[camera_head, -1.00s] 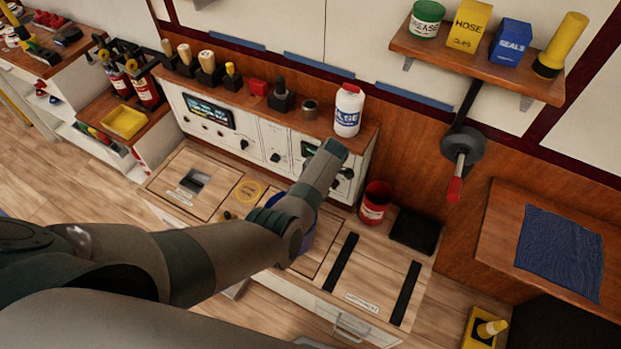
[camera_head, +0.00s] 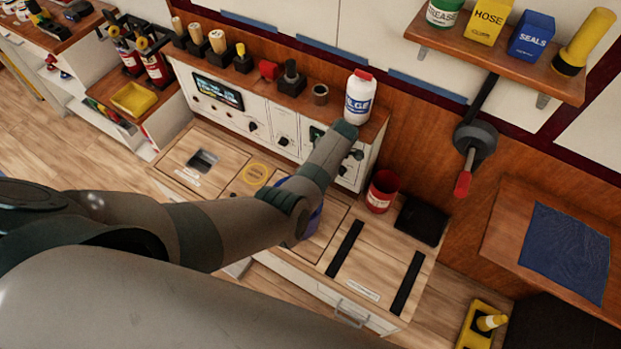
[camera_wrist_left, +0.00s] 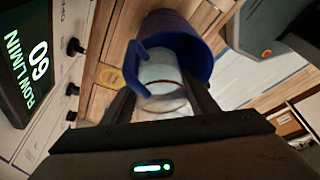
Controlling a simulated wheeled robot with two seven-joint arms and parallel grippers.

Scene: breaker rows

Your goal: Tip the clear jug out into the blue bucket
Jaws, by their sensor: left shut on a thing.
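The blue bucket (camera_wrist_left: 201,42) fills the upper middle of the left wrist view, with its open mouth facing the gripper. In the head view only a slice of the bucket (camera_head: 314,222) shows past my left arm. My left gripper (camera_wrist_left: 161,100) is shut on the clear jug (camera_wrist_left: 160,76), a pale see-through vessel between its fingers. The jug overlaps the bucket's mouth in the left wrist view; its exact tilt and any flow are unclear. In the head view my left arm hides the jug and gripper. My right gripper is not in view.
A control panel (camera_head: 262,122) stands behind the bench, with a white bottle (camera_head: 359,97) on its ledge. A red can (camera_head: 381,191) and a black tray (camera_head: 421,220) are right of my arm. The bench top with two black strips (camera_head: 375,262) is clear.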

